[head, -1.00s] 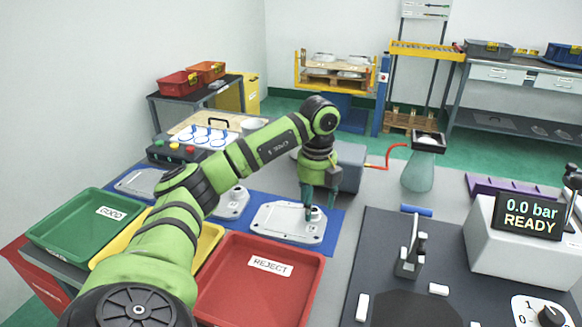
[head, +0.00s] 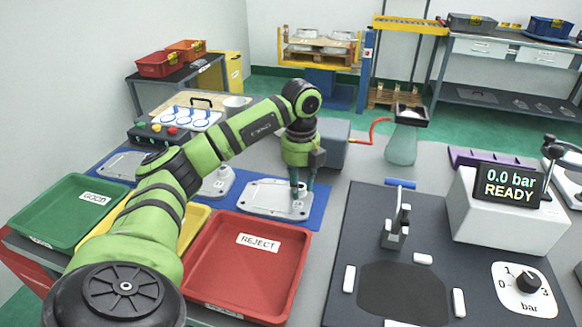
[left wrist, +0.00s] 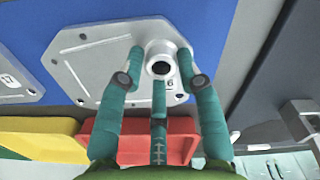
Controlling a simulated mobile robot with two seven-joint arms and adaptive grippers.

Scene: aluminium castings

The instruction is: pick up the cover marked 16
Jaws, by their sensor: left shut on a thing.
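A pale grey metal cover (head: 262,200) lies on the blue mat (head: 316,215), the rightmost of the covers there. In the left wrist view this cover (left wrist: 105,58) shows its round raised boss with a dark bore. A label by the boss is partly hidden by a finger; I can read a 6. My left gripper (head: 300,191) points down at the cover's right part. In the left wrist view its teal fingers (left wrist: 160,72) are shut around the boss. I see no clear gap between cover and mat. My right gripper is not in view.
Another cover (left wrist: 14,82), marked 17, lies close beside it. A red REJECT tray (head: 285,268), a yellow tray (head: 192,224) and a green GOOD tray (head: 62,205) stand in front. A dark bench with a clamp (head: 396,228) and a pressure display (head: 508,190) is at the right.

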